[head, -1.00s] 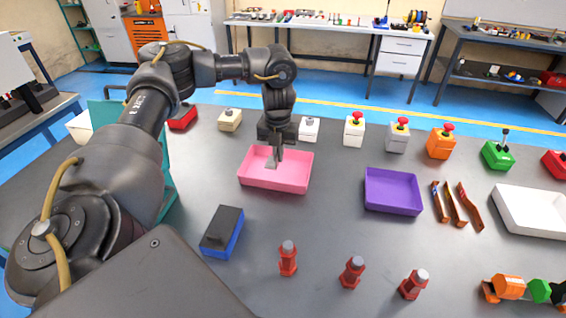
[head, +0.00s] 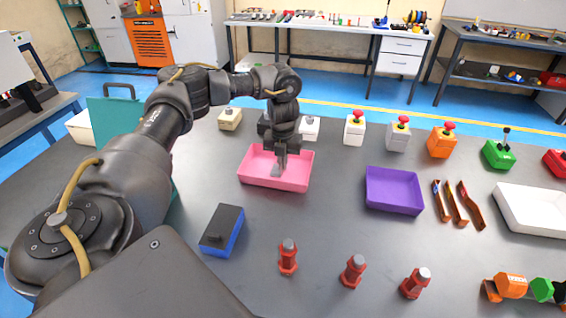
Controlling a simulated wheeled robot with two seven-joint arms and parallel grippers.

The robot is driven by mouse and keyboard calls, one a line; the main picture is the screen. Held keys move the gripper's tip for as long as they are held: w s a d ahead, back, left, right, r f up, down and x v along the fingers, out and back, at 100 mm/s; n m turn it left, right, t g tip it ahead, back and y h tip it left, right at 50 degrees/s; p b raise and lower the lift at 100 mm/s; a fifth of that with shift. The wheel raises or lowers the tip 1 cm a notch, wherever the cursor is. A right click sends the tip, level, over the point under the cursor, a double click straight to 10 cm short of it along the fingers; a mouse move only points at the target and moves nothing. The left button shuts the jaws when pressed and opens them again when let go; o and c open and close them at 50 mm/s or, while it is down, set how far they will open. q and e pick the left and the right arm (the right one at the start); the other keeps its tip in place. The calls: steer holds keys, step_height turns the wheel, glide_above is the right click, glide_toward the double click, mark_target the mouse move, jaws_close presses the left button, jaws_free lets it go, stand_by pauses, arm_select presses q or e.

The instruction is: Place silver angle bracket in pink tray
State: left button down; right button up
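The pink tray (head: 264,182) lies on the dark table near the middle of the head view. My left gripper (head: 280,163) points down into the tray from above. A small light-grey piece, which looks like the silver angle bracket (head: 276,172), shows at its fingertips, low inside the tray walls. The fingers look closed on it. Whether the bracket touches the tray floor is hard to tell. My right gripper is out of view.
A purple tray (head: 393,190) and a white tray (head: 532,210) stand to the right, with copper strips (head: 455,205) between them. A blue-black box (head: 222,231) and red bolts (head: 288,257) are in front. Button boxes (head: 355,130) line the back.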

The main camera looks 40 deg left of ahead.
arm_select(q)
steer(key=shift+f, duration=0.15)
steer(key=c, duration=1.7)
jaws_free()
step_height(320, 180, up, 12)
steer(key=shift+r+p, duration=0.15)
steer(key=shift+p, duration=0.8)
